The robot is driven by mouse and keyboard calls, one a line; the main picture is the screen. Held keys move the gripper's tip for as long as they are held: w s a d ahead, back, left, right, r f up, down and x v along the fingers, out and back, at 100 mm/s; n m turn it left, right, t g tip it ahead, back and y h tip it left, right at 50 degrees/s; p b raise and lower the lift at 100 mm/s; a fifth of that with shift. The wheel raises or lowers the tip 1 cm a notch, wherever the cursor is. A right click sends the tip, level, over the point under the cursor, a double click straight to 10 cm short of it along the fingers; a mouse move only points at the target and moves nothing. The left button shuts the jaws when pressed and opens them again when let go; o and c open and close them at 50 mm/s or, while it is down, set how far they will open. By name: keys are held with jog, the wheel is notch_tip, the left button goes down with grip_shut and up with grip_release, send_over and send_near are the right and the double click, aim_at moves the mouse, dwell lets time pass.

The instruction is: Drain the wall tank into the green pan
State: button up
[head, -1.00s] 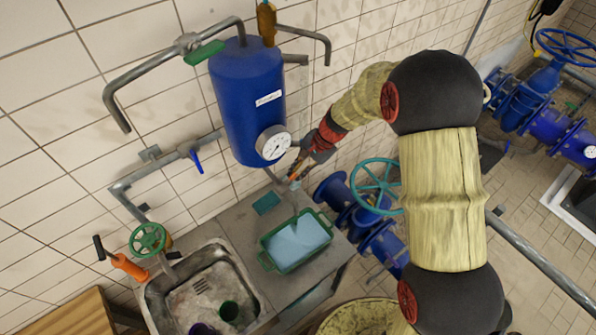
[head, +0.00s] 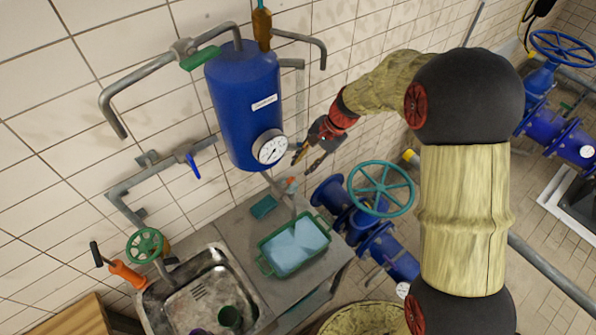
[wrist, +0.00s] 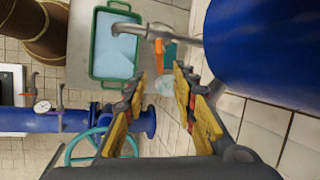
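The blue wall tank (head: 243,95), with a round dial gauge (head: 269,147), hangs on the tiled wall. A grey drain pipe (head: 276,186) with an orange lever (head: 291,184) comes from its underside; the lever also shows in the wrist view (wrist: 159,53). The pipe's bent spout (wrist: 128,28) hangs over the green pan (head: 263,252). The pan (wrist: 93,48) stands on the counter, and a flat light-blue surface shows inside it. My gripper (head: 303,166) is open and empty, right of the gauge and above the lever, apart from both. Its spread fingers show in the wrist view (wrist: 160,78).
A teal block (head: 264,207) lies behind the pan. A stained sink (head: 180,304) is left of it. A blue floor pipe with a teal handwheel (head: 381,188) stands right of the counter. A grey wall pipe with a blue lever (head: 194,164) is left of the tank.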

jog(key=shift+v, duration=2.35)
